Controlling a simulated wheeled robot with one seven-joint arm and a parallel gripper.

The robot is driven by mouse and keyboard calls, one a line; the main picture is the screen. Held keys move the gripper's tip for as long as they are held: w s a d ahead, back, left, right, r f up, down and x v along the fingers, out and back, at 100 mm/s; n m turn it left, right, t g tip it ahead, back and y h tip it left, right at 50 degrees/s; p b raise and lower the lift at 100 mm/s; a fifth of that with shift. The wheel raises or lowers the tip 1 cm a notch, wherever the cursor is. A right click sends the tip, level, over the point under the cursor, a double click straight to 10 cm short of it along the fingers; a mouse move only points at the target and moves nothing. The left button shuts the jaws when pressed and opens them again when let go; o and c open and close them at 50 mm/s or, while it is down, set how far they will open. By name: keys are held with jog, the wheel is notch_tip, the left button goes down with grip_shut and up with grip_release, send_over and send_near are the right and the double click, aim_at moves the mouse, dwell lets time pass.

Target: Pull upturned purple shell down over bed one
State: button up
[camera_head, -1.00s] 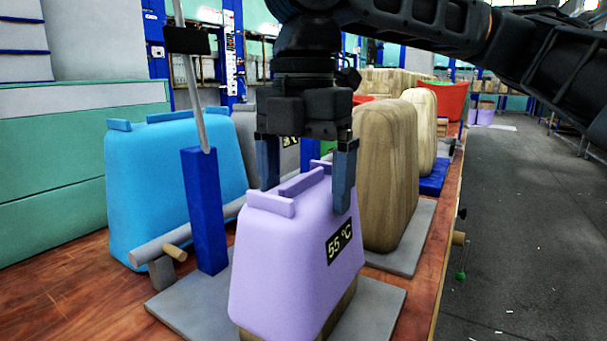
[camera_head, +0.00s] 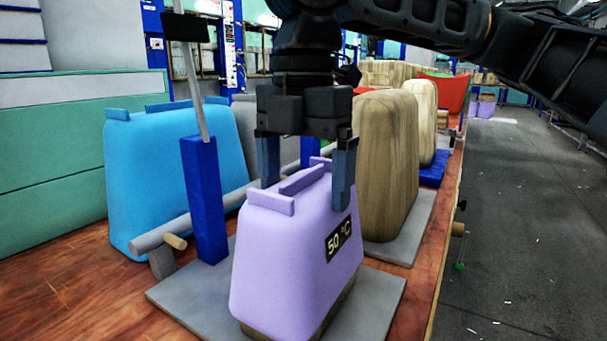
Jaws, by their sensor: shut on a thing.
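The purple shell (camera_head: 285,245) sits mouth-down over a wooden form, bed one (camera_head: 338,308), on a grey base plate. Only a thin strip of the wood shows below the shell's lower edge. A dark display on the shell's right face reads 50 °C. My gripper (camera_head: 306,190) points straight down at the shell's top, with one finger on each side of it, and is shut on the shell. The far finger contact is partly hidden.
A blue post (camera_head: 205,200) with a metal rod and a grey hinge bar (camera_head: 190,231) stand left of the shell. A blue shell (camera_head: 165,180) stands farther left. Bare wooden forms (camera_head: 387,165) line up behind. The aisle at right is clear.

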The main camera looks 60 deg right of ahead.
jog(key=shift+f, duration=0.3)
jog(key=o, duration=1.3)
jog(key=shift+r, duration=0.1)
notch_tip(320, 180, up, 8)
jog(key=shift+f+p, duration=0.25)
jog(key=shift+p, duration=0.85)
